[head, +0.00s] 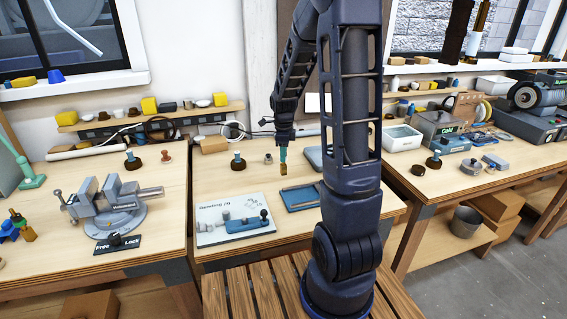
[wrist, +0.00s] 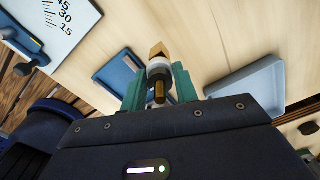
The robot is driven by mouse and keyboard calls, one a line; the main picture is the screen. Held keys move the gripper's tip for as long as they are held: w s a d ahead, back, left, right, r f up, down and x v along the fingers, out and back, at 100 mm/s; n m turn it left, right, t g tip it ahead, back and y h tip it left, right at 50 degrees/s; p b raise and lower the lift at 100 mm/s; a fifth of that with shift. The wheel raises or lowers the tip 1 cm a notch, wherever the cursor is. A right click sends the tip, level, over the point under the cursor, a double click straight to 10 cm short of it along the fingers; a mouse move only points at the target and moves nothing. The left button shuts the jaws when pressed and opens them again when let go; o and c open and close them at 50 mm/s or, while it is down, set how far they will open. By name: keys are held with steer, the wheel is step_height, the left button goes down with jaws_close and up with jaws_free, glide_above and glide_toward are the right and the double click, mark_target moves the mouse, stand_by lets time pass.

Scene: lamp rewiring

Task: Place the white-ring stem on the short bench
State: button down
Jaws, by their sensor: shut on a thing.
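My gripper (head: 283,155) is above the middle bench (head: 250,183), fingers pointing down. In the wrist view its teal fingers (wrist: 159,85) are shut on the white-ring stem (wrist: 158,66). The stem has a brass-coloured end, a white ring and a dark part between the fingers. In the head view only a small brass tip of the stem (head: 284,169) shows below the fingers. It looks close to the bench top, but I cannot tell whether it touches. The middle bench is narrower than the right bench (head: 480,180); no label marks either as the short bench.
On the middle bench are a blue tray (head: 300,196), a grey-blue tray (head: 313,158), a bending jig board (head: 222,228), and a dark round base with a blue-topped stem (head: 237,163). A vise (head: 115,205) stands on the left bench. Bare wood surrounds the gripper.

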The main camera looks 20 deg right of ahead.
mark_target(283, 164)
steer(key=shift+f, duration=2.05)
steer(key=shift+f, duration=0.15)
steer(key=c, duration=1.1)
jaws_free()
